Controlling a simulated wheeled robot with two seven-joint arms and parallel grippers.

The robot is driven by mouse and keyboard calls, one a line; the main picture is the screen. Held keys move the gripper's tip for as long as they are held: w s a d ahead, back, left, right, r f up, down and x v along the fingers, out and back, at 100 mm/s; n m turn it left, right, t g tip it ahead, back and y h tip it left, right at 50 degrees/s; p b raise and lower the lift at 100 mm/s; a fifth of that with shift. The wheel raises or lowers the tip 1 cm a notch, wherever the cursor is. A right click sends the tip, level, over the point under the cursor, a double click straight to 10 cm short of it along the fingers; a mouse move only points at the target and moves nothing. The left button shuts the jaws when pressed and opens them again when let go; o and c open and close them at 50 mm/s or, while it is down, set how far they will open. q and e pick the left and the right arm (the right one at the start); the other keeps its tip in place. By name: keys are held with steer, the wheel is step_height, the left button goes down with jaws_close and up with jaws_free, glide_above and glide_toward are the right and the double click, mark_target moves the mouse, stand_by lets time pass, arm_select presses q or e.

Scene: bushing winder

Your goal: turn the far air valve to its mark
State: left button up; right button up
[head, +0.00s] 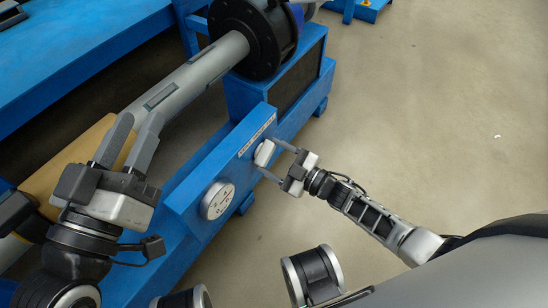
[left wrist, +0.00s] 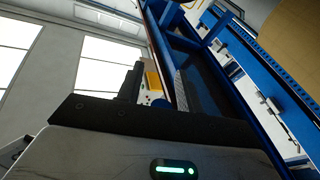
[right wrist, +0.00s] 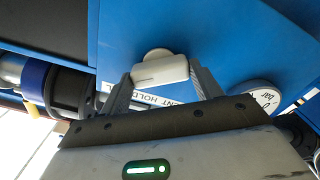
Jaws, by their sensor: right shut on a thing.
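The far air valve (head: 264,152) is a white bar handle on the blue panel of the machine. In the right wrist view the valve handle (right wrist: 161,70) lies between my right gripper's two fingers, with its round hub behind it against the panel. My right gripper (head: 274,162) is shut on the handle. The valve's mark cannot be made out; a label with lettering (right wrist: 150,98) is partly hidden behind the fingers. My left gripper (head: 134,138) is over the grey shaft at the left, its two fingers pointing up and slightly apart, with nothing seen between them.
A round white gauge (head: 217,200) is on the same blue panel, nearer me. A grey shaft (head: 200,75) with a tan roll (head: 75,160) runs to a black flange (head: 255,38). The blue machine base is beside my right arm. Open floor (head: 440,110) lies to the right.

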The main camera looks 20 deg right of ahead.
arm_select(q)
steer(key=shift+w+r+m+h, duration=0.1)
steer(key=shift+r+m+h, duration=0.2)
steer(key=shift+r+m, duration=0.1)
arm_select(e)
steer(key=shift+n, duration=1.1)
arm_select(q)
steer(key=shift+r, duration=0.15)
arm_select(e)
steer(key=o, duration=1)
steer(key=shift+s, duration=0.1)
steer(key=shift+s+d, duration=0.2)
steer(key=shift+d, duration=0.05)
arm_select(q)
steer(key=shift+s+d+f+n+g+y+p, duration=0.1)
steer(key=shift+s+f+n+g+y+p, duration=0.25)
steer(key=shift+f+n+g+p, duration=0.35)
steer(key=shift+s+d+f+n+g+y+p, duration=0.15)
steer(key=shift+s+f+n+g+y+p, duration=0.2)
steer(key=shift+f, duration=0.65)
steer(key=shift+s+d+f+n+g+y+p, duration=0.1)
steer(key=shift+s+f+n+g+y+p, duration=0.1)
steer(key=shift+s+f+n+g+p, duration=0.5)
arm_select(e)
steer(key=shift+v, duration=7.65)
arm_select(q)
steer(key=shift+w+f+m, duration=0.15)
steer(key=shift+w+m, duration=0.1)
steer(key=shift+w, duration=0.05)
